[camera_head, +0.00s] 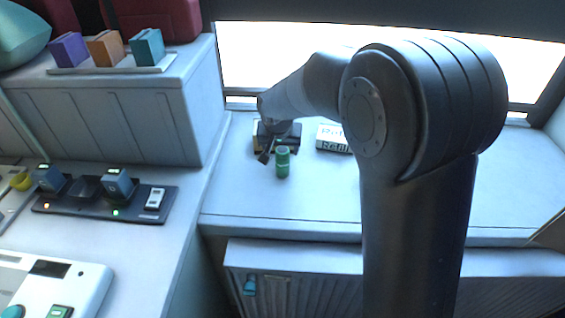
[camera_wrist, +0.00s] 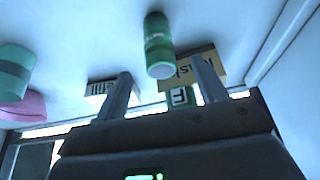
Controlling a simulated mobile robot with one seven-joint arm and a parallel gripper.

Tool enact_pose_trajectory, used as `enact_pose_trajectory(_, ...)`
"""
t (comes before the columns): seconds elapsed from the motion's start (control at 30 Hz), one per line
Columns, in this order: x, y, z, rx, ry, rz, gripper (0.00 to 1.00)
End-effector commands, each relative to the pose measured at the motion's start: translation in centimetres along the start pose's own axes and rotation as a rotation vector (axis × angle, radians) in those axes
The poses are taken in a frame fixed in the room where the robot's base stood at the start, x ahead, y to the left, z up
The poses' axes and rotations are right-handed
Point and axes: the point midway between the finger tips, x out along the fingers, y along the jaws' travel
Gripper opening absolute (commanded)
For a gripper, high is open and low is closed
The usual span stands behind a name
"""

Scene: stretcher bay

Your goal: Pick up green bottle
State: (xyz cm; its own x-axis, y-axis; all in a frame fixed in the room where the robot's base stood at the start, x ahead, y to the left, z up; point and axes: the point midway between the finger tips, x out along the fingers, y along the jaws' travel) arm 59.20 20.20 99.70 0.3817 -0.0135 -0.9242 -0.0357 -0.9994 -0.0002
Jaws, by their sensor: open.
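The green bottle (camera_head: 283,162) stands upright on the pale counter below the window, right by my gripper (camera_head: 271,150). In the wrist view the green bottle (camera_wrist: 158,46) shows ahead of my gripper (camera_wrist: 165,82), roughly in line with the space between its two fingers. The fingers are apart and nothing is held between them. The bottle's lower end in that picture looks close to the fingertips; whether it touches them I cannot tell.
A white box marked Refill (camera_head: 334,139) stands right of the bottle. A tan lettered box (camera_wrist: 196,66) shows behind the bottle in the wrist view. A black charger strip (camera_head: 88,206) lies on the left counter. The counter's front (camera_head: 270,208) is clear.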

Motion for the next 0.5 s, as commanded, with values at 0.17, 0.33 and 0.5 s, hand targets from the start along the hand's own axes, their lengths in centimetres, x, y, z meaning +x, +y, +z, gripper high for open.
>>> enact_pose_trajectory(0.17,2.4,0.0,0.0,-0.001,-0.001,0.001,0.65)
enact_pose_trajectory(0.33,3.2,0.1,0.0,-0.001,0.0,0.001,0.65)
enact_pose_trajectory(0.5,5.2,0.1,0.3,0.0,-0.003,0.001,0.65)
